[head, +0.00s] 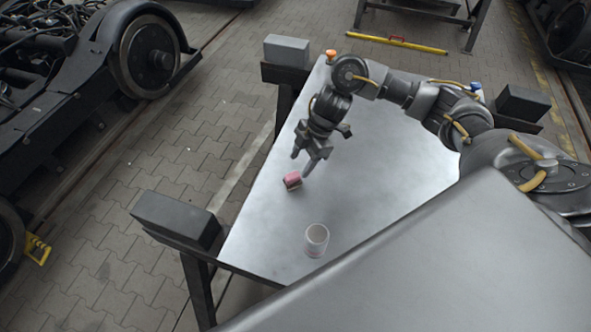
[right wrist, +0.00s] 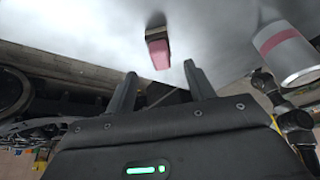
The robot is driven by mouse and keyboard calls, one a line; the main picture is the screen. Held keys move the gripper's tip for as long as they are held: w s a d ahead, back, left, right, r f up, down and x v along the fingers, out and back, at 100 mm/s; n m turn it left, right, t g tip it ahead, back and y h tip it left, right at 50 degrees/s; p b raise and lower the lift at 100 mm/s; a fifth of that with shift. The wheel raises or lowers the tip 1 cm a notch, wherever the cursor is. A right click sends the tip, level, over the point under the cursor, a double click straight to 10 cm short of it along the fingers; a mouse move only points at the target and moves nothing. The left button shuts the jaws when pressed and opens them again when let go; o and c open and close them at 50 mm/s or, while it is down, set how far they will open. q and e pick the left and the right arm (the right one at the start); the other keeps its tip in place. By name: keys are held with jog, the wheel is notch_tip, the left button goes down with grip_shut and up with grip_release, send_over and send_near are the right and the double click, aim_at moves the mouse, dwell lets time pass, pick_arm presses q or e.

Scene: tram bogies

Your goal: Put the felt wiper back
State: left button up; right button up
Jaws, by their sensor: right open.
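The felt wiper, a small pink block with a darker brownish part (head: 292,181), lies on the metal table (head: 262,222) near its left edge. My right gripper (head: 301,164) is open and empty just above and behind the wiper, fingers pointing down. In the right wrist view the wiper (right wrist: 158,52) shows just beyond and between the two open fingertips (right wrist: 160,68), apart from them. My left gripper is out of view.
A small orange-topped item (head: 331,56) stands at the table's far corner. A white and blue item (head: 477,92) is partly hidden behind my right arm. The tabletop between wiper and cup is clear.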

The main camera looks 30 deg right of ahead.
jog(key=v, duration=0.5)
jog(key=shift+r, duration=0.15)
dwell(0.3)
